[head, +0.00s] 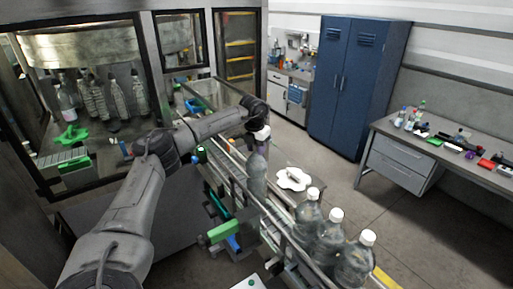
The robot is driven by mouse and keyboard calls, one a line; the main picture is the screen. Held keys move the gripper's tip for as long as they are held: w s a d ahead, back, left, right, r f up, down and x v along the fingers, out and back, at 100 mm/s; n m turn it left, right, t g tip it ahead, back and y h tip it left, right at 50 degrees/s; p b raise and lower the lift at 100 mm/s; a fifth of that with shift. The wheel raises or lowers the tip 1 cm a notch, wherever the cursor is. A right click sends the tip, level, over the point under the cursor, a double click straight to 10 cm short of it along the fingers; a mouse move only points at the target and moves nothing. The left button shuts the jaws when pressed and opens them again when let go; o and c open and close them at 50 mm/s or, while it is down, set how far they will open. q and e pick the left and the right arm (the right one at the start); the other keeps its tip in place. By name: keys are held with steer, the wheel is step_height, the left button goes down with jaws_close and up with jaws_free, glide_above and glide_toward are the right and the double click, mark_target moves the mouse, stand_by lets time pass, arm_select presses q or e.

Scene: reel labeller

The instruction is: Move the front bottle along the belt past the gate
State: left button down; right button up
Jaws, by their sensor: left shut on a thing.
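My left gripper (260,128) reaches in from the left over the belt and is shut at the top of a clear bottle (257,178). This bottle stands upright on or just above the conveyor belt (236,168); I cannot tell whether its base touches. More clear bottles with white caps stand in a row nearer to me: one (307,218), a second (328,240) and a third (355,265). A white star-shaped wheel (293,179) lies beside the belt, right of the held bottle. I cannot clearly make out the gate. My right gripper is not in view.
A green and blue fixture (222,232) sits left of the belt. A glazed machine (85,100) with several bottles inside stands at the left. A blue cabinet (355,85) and a grey workbench (440,150) with small items stand at the right, with open floor before them.

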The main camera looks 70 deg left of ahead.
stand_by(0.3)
arm_select(q)
steer(key=c, duration=1.2)
jaws_free()
steer(key=o, duration=0.5)
steer(key=shift+s+d+r, duration=0.15)
steer(key=shift+s+r, duration=0.05)
steer(key=shift+r, duration=2.05)
steer(key=shift+s+d+r, duration=0.15)
steer(key=shift+s+r, duration=0.1)
steer(key=shift+r, duration=2.05)
steer(key=shift+s+d+r, duration=0.15)
steer(key=shift+s+r, duration=0.05)
steer(key=shift+r, duration=2.05)
